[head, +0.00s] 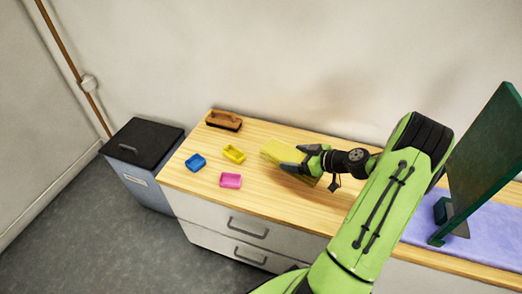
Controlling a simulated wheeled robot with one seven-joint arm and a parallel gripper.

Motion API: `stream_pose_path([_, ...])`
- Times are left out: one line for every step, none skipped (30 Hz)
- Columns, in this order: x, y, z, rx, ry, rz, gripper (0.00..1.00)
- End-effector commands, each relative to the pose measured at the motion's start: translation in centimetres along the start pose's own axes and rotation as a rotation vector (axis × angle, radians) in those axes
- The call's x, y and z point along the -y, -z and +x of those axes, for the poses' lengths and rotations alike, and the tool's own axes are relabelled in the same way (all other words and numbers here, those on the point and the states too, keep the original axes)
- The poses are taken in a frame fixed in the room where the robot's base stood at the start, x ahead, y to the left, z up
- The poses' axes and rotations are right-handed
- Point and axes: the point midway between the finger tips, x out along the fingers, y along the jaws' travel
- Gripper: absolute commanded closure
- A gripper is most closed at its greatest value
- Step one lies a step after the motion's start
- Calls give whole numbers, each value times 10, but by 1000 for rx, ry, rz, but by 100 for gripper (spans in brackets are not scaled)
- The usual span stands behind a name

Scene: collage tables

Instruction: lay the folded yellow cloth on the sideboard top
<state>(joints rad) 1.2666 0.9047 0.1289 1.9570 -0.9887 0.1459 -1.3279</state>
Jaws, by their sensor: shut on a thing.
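The folded yellow cloth (277,149) is at the middle of the wooden sideboard top (263,192), in the head view. My gripper (297,160) is shut on the cloth, with its dark fingertips over the cloth's near right part. The cloth is at or just above the wood; I cannot tell whether it touches it. Part of the cloth is hidden behind my fingers.
A brown brush (223,121), a yellow tray (234,154), a blue tray (196,162) and a pink tray (230,181) stand left of the cloth. A dark green upright panel (482,150) stands on a lilac mat (488,230) at right. A lidded bin (147,187) is beside the sideboard.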

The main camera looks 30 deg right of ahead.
Motion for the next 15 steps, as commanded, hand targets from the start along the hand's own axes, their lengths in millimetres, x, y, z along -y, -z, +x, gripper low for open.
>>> stream_pose_path([-11, -8, -8, 0, -27, 15, 47])
stream_pose_path([-15, -11, -12, 0, -40, 22, 47])
stream_pose_path([-20, -15, -16, 1, -53, 28, 47])
stream_pose_path([-23, -17, -17, 1, -59, 32, 47])
stream_pose_path([-24, -20, -18, 2, -64, 35, 47])
stream_pose_path([-25, -26, -16, 2, -67, 39, 47])
stream_pose_path([-26, -32, -14, 2, -67, 40, 47])
stream_pose_path([-25, -39, -10, 2, -67, 41, 47])
stream_pose_path([-25, -49, -5, 3, -67, 42, 47])
stream_pose_path([-25, -56, -1, 3, -67, 41, 47])
stream_pose_path([-25, -61, 2, 3, -67, 40, 47])
stream_pose_path([-25, -68, 6, 3, -67, 40, 47])
stream_pose_path([-25, -72, 8, 3, -67, 39, 47])
stream_pose_path([-25, -74, 10, 3, -67, 37, 47])
stream_pose_path([-25, -78, 12, 2, -67, 38, 47])
